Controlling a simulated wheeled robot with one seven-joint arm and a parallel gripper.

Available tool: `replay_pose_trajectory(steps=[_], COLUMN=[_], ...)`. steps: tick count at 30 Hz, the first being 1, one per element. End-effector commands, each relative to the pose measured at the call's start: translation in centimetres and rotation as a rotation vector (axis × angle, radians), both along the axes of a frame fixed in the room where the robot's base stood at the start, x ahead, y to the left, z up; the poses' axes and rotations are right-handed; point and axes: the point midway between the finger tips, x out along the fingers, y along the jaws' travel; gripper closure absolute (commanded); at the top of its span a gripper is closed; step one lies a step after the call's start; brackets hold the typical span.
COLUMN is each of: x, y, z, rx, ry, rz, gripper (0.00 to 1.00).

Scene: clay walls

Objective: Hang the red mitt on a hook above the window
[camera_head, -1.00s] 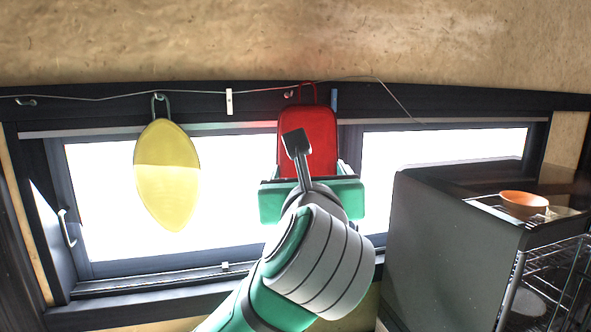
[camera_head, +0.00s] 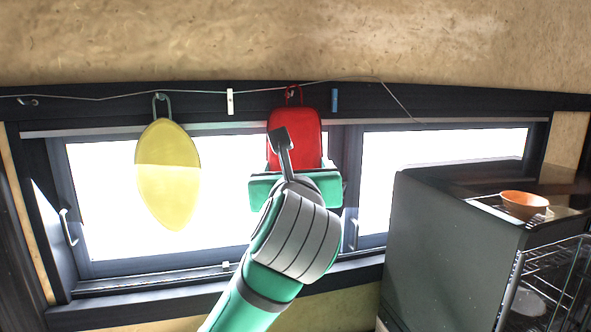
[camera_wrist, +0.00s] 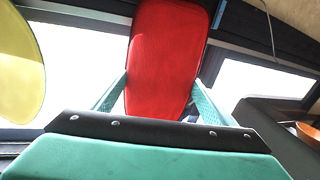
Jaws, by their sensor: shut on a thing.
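The red mitt (camera_head: 297,133) is upright in front of the window's top frame, with its thin red loop (camera_head: 293,95) at its top. My gripper (camera_head: 295,170) is shut on the mitt's lower part from below. In the wrist view the mitt (camera_wrist: 165,55) stands between my gripper's two fingers (camera_wrist: 160,95). A hook (camera_head: 290,94) shows at the loop on the dark beam above the window (camera_head: 390,175); I cannot tell whether the loop is around it. Another hook (camera_head: 30,102) at the far left is bare. The mitt's lower end is partly hidden by my gripper.
A yellow mitt (camera_head: 168,180) hangs on a hook to the left. A wire (camera_head: 200,93) runs along the beam, with a white clip (camera_head: 230,101) and a blue clip (camera_head: 334,100). A dark cabinet (camera_head: 450,240) with an orange bowl (camera_head: 524,204) stands at the right.

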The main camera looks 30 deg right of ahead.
Motion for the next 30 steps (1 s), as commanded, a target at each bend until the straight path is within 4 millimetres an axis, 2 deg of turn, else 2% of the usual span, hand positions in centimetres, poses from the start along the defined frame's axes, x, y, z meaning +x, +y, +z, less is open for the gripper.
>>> replay_pose_trajectory(steps=[12,21,30], x=[2.5,3.5,4.0], y=[0.4,-0.7,-0.9], z=[-0.2,-0.7,-1.2], rx=[0.000,0.002,0.001], ry=[0.000,-0.001,0.000], rz=[0.014,0.004,0.001], gripper=[0.43,0.43,0.43])
